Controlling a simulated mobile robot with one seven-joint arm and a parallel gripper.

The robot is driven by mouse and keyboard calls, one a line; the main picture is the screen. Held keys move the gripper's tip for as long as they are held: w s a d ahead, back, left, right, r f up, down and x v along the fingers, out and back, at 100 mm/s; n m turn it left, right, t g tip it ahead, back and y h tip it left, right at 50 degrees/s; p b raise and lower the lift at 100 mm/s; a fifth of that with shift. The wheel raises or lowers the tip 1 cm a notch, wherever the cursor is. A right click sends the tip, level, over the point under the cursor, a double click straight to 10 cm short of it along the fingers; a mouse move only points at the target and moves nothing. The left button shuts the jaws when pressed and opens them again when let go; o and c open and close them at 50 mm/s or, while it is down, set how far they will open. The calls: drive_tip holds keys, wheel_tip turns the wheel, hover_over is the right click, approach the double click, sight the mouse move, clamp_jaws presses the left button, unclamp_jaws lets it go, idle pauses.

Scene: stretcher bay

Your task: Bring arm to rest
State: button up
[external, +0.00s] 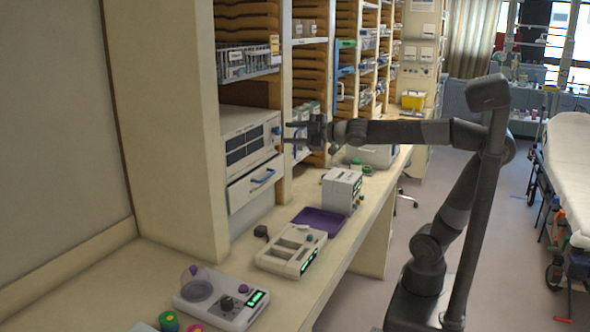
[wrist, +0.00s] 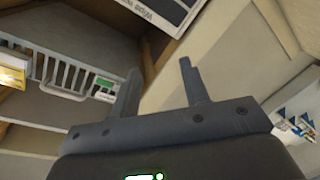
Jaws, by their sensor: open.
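My gripper (external: 296,133) is at the end of my outstretched arm, raised above the counter and in front of the shelving beside the white drawer unit (external: 248,150). In the wrist view my gripper (wrist: 160,88) shows two dark fingers spread apart with nothing between them. The fingers point toward the shelf fronts. I cannot tell how near they are to the cabinet face.
Below on the counter (external: 110,285) are a purple tray (external: 320,222), a white box device (external: 342,190), a compartmented device (external: 291,250) and a domed device (external: 222,298). A wire basket (external: 247,62) hangs upper left. A stretcher (external: 570,165) stands right, across open floor.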

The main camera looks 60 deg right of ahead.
drive_tip(key=s+d+f+m+g+h, duration=0.1)
drive_tip(key=s+d+f+m+g, duration=0.4)
drive_tip(key=s+f, duration=0.6)
drive_tip(key=s+d+f+m+g+h, duration=0.1)
drive_tip(key=s+d+f+m+g, duration=0.5)
drive_tip(key=s+f, duration=0.5)
wheel_tip(320, 180, down, 3)
drive_tip(key=d, duration=0.2)
drive_tip(key=shift+s+d, duration=0.15)
drive_tip(key=shift+d, duration=0.25)
drive_tip(key=shift+c, duration=0.4)
